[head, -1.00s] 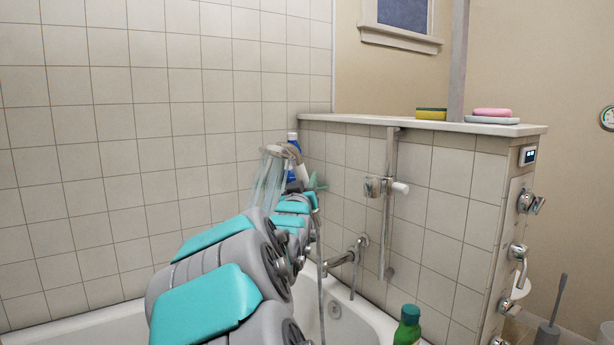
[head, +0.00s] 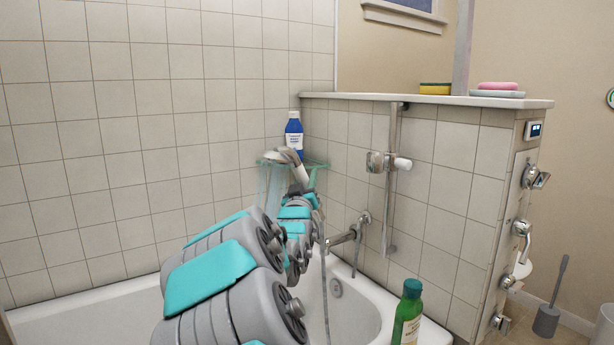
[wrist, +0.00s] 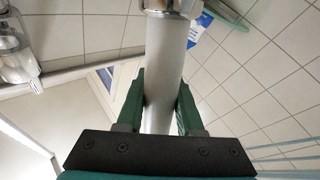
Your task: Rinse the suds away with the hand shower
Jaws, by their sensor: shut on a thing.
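My gripper (wrist: 162,112) is shut on the silver handle of the hand shower (wrist: 166,65) in the wrist view, with a green finger on each side. In the head view the hand shower (head: 289,158) shows beyond my arm, its head tilted to the left, with pale water streaming down from it. The fingers are mostly hidden by my arm there. The hose (head: 324,290) hangs down toward the bathtub (head: 95,312). I cannot make out suds in the visible part of the tub.
A blue bottle (head: 294,132) stands on a glass corner shelf (head: 316,164) behind the shower head. A green bottle (head: 407,315) stands at the tub's near right. A riser rail (head: 391,200) and tub spout (head: 343,237) are on the tiled half wall (head: 450,190), with a sponge (head: 435,88) on top.

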